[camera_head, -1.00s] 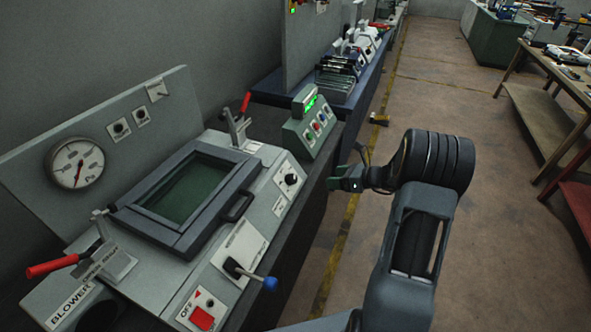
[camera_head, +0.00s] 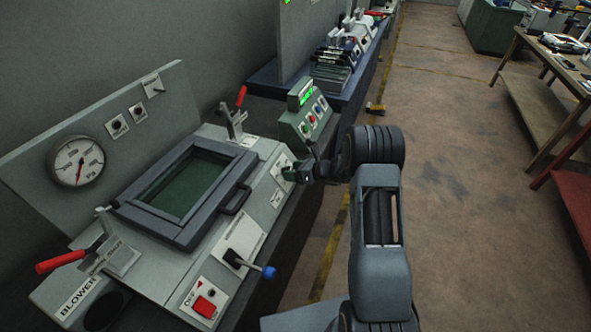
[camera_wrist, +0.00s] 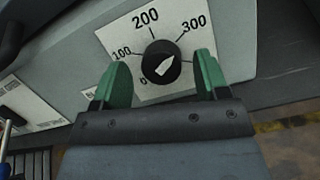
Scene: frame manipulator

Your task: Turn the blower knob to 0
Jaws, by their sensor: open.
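In the wrist view, a round black knob (camera_wrist: 161,62) with a white pointer sits on a white plate (camera_wrist: 133,37) marked 0, 100, 200 and 300. The pointer lies along a slant between lower left, near the 0, and upper right; I cannot tell for sure which end is its tip. My gripper (camera_wrist: 161,78) is open, with one green finger on each side of the knob and gaps on both sides. In the head view, my gripper (camera_head: 297,174) is at the machine's right front panel and covers most of the knob. The BLOWER label (camera_head: 77,297) is at the lower left.
A blue-tipped lever (camera_head: 268,272) juts from the front panel, left of my arm. A red OFF switch (camera_head: 204,307), a windowed lid with a handle (camera_head: 236,199) and a green button box (camera_head: 305,118) are nearby.

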